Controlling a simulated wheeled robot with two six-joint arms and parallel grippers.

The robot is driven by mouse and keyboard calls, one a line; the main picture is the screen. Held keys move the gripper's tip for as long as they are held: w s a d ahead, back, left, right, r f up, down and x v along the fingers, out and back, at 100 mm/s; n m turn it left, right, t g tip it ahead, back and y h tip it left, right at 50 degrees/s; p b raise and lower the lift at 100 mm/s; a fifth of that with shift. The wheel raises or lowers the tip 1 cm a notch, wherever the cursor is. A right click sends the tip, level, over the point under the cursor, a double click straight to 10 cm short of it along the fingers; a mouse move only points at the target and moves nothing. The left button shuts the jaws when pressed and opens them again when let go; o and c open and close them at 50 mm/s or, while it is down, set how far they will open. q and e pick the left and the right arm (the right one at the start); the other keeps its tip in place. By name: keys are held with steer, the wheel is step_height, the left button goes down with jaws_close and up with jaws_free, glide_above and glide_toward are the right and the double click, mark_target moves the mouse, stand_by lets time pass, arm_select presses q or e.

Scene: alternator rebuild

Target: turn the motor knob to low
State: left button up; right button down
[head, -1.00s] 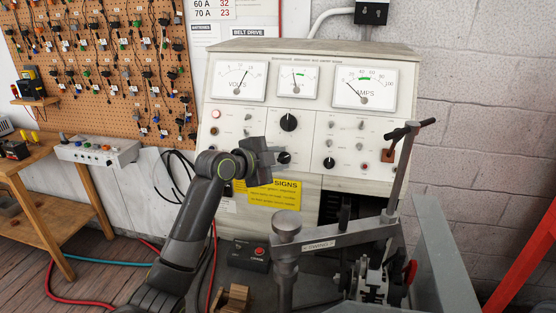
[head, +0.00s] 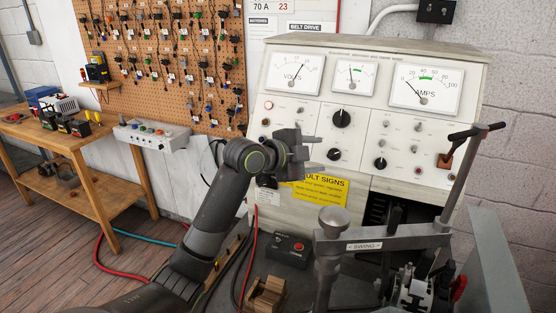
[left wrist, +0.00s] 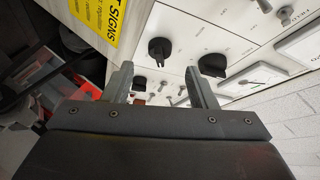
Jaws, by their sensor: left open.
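The white test bench panel (head: 300,119) carries several black knobs. A large black knob (head: 342,118) sits at its middle, a smaller black knob (head: 333,154) sits below it, and another black knob (head: 380,163) is at lower right. Their labels are too small to read, so I cannot tell which is the motor knob. My left gripper (head: 312,151) is open and empty, left of the smaller middle knob. In the left wrist view, the smaller middle knob (left wrist: 159,50) shows beyond and between the open fingers (left wrist: 158,74), apart from them. The large knob (left wrist: 212,65) is right of them.
Three dial gauges (head: 351,77) top the panel. A yellow sign (head: 320,190) is below the knobs. A grey metal swing arm (head: 385,240) stands in front at right. A black box with a red button (head: 289,250) is below. A wooden bench (head: 60,135) stands at left.

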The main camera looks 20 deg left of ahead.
arm_select(q)
steer(key=b+v, duration=0.2)
steer(key=v, duration=1)
steer(key=shift+s+a, duration=0.1)
